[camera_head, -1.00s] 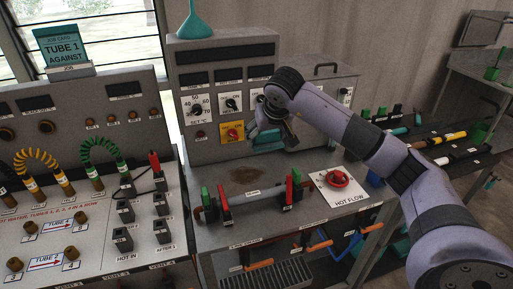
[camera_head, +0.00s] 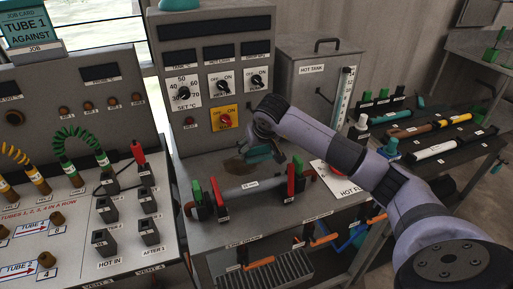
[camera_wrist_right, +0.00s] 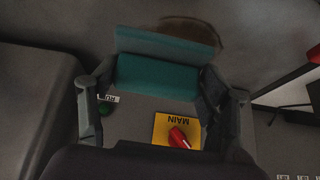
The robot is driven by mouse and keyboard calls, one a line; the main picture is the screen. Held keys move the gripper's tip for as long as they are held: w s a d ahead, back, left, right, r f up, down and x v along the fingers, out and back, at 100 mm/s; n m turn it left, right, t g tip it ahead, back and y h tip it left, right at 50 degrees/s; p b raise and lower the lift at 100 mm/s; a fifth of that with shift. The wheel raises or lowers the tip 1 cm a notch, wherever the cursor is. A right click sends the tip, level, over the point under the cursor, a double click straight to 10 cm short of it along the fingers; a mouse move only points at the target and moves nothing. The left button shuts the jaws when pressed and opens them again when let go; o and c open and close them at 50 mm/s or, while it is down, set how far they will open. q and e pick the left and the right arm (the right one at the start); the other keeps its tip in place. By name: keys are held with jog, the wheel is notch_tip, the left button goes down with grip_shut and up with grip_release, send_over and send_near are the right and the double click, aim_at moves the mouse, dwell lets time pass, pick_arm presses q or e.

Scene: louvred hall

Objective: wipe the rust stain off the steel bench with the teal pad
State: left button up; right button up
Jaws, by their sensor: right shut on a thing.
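The rust stain (camera_head: 236,166) is a brown patch on the steel bench (camera_head: 206,164), behind the glass tube and in front of the control panel. My right gripper (camera_head: 268,148) is shut on the teal pad (camera_head: 258,155), low over the bench at the right side of the stain. In the right wrist view, the pad (camera_wrist_right: 158,76) sits between the two fingers, and the stain (camera_wrist_right: 192,32) shows partly beyond the pad's edge. I cannot tell whether the pad touches the bench. My left gripper is not in view.
A tube in red and green clamps (camera_head: 250,188) lies just in front of the stain. The control panel (camera_head: 215,70) stands behind, with the hot tank (camera_head: 305,90) to its right. The hose board (camera_head: 75,190) is at left, a tool rack (camera_head: 425,135) at right.

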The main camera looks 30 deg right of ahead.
aim_at(258, 157)
jog(key=shift+f+b, duration=1.3)
jog(key=shift+f, duration=1.2)
jog(key=shift+f+b, duration=0.9)
jog(key=shift+f, duration=0.15)
jog(key=shift+r, duration=0.1)
